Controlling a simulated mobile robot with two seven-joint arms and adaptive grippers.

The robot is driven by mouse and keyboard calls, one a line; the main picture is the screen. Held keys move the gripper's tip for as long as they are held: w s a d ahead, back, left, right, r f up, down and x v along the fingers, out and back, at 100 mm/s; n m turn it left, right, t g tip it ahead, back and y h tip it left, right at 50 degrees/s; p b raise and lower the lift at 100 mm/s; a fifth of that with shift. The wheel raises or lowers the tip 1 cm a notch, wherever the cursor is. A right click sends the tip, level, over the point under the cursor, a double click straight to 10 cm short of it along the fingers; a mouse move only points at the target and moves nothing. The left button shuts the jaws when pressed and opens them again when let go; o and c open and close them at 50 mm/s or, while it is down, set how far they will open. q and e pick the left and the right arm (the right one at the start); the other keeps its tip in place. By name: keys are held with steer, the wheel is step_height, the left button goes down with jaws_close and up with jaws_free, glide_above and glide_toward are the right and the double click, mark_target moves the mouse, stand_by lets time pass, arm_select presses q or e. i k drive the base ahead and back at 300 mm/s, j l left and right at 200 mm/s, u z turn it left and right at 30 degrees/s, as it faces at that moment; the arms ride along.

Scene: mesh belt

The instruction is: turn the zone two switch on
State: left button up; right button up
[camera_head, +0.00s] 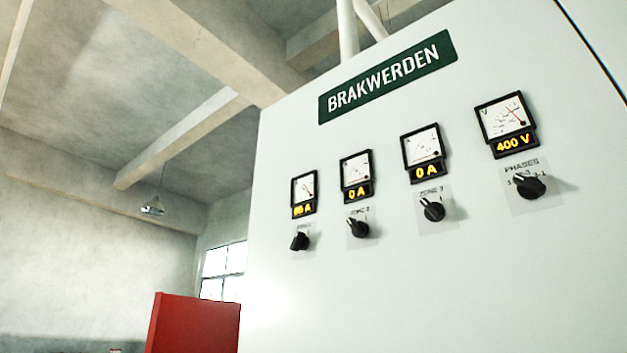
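The zone two switch (358,228) is a black rotary knob on a small pale label plate marked ZONE 2, on the front of a white cabinet (400,290). Its pointer leans to the upper left. The meter above it (356,176) reads 0 A. Similar knobs sit on either side: the leftmost zone switch (300,241), turned differently, under a meter (304,194) with a lit but partly unreadable ampere figure, and the zone 3 switch (433,211) under a meter (423,153) reading 0 A. Neither of my grippers is in view.
A phases knob (530,186) sits at the right under a voltmeter (507,125) reading 400 V. A green BRAKWERDEN sign (388,77) is above the meters. A red panel (193,325) stands at the lower left. The space before the cabinet face looks clear.

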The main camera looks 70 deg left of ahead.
mark_target(359, 229)
steer(key=u, duration=1.6)
steer(key=k+l+u, duration=0.25)
steer(key=k+u, duration=0.2)
